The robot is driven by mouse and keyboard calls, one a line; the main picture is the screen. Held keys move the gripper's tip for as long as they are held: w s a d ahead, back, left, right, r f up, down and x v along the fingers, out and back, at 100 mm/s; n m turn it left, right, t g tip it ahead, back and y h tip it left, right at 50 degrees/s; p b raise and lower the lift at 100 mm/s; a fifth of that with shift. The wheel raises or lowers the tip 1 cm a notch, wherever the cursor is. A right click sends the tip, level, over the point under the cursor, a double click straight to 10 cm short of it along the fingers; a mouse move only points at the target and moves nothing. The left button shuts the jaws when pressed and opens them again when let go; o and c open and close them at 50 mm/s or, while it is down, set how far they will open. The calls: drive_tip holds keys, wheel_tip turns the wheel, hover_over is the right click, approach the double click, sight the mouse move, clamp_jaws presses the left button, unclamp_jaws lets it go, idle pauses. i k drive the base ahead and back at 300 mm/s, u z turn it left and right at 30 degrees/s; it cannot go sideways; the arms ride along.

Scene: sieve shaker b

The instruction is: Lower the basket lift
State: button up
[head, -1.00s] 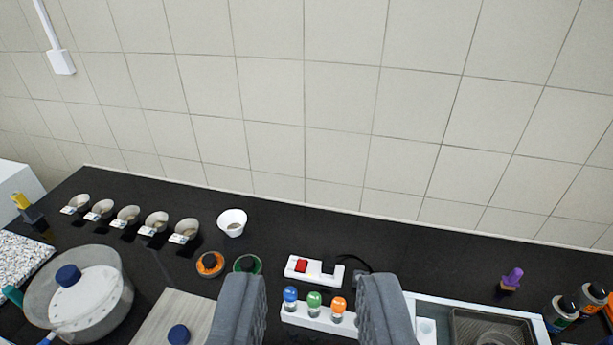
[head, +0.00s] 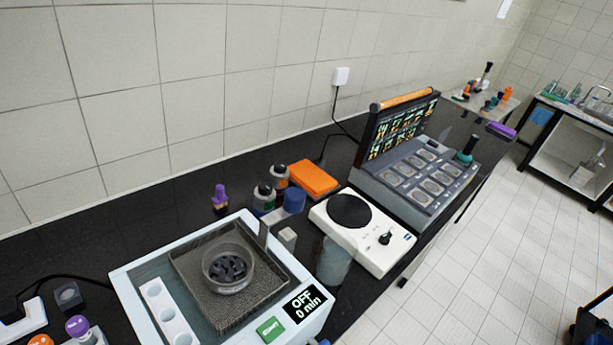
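A pale blue bath unit (head: 138,285) stands on the black bench at the lower left. A dark mesh basket (head: 195,258) sits in its opening, with a round bowl (head: 211,276) of dark pieces inside. I cannot tell how high the basket stands. A flat grey upright piece (head: 264,232) rises at the basket's far right corner; it may be part of the lift. The unit's display (head: 304,302) reads OFF, 0 min. A green START button (head: 271,330) is left of the display. My gripper is not in this view.
A white hotplate (head: 392,251) stands right of the bath, with a translucent cylinder (head: 333,263) between them. Bottles (head: 264,195), a purple-capped item (head: 220,199) and an orange box (head: 313,178) stand behind. A dark instrument (head: 400,176) with a screen is farther right. Floor is open at right.

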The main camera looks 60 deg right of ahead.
sight(222, 312)
drive_tip(key=z, duration=1.1)
drive_tip(key=k, duration=0.65)
drive_tip(key=z, duration=0.3)
drive_tip(key=i, duration=1.45)
drive_tip(key=u, duration=0.55)
